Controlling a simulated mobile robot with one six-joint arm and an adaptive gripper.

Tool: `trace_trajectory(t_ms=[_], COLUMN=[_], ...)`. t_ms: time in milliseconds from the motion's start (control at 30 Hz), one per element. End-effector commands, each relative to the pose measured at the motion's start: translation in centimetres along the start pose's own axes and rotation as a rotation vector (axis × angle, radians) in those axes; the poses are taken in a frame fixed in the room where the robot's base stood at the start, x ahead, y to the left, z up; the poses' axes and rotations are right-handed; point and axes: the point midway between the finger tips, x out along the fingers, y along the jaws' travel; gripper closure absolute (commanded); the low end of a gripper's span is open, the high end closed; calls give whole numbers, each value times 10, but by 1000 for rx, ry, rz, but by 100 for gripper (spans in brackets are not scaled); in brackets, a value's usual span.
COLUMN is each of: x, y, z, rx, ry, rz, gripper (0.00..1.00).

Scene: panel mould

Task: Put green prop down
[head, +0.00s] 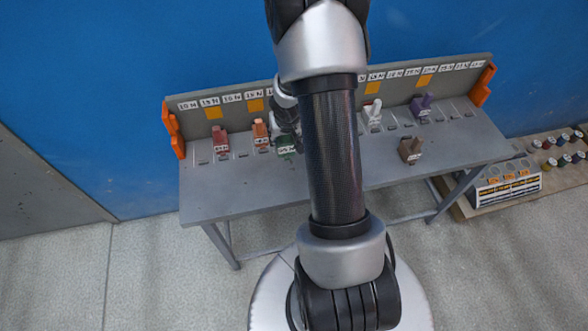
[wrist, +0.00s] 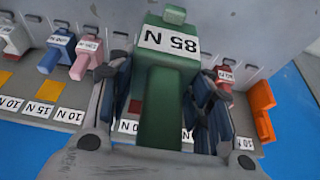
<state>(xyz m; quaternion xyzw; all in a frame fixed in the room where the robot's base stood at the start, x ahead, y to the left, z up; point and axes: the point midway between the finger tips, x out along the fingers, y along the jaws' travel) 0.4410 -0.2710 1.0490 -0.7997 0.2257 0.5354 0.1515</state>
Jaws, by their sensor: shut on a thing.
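The green prop, labelled 85 N, fills the middle of the wrist view (wrist: 168,60). My gripper (wrist: 158,95) is shut on it, with one dark finger on each side. I cannot tell whether the prop's base touches the bench.
The grey bench (head: 230,195) has a back panel with labels and orange squares. A red prop (head: 220,141) and an orange prop (head: 261,133) stand to the left. White (head: 375,113), purple (head: 421,106) and brown (head: 411,149) props stand to the right. Orange brackets (head: 173,129) end the panel.

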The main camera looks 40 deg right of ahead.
Motion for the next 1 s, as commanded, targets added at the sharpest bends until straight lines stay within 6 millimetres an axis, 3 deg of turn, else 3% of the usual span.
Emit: trace_trajectory(t_ms=[100, 700, 1000], x=[25, 121, 137], y=[0, 0, 0], z=[10, 49, 56], rx=[-1, 0, -1], ry=[1, 1, 2], rz=[0, 0, 0], gripper=[89, 89, 89])
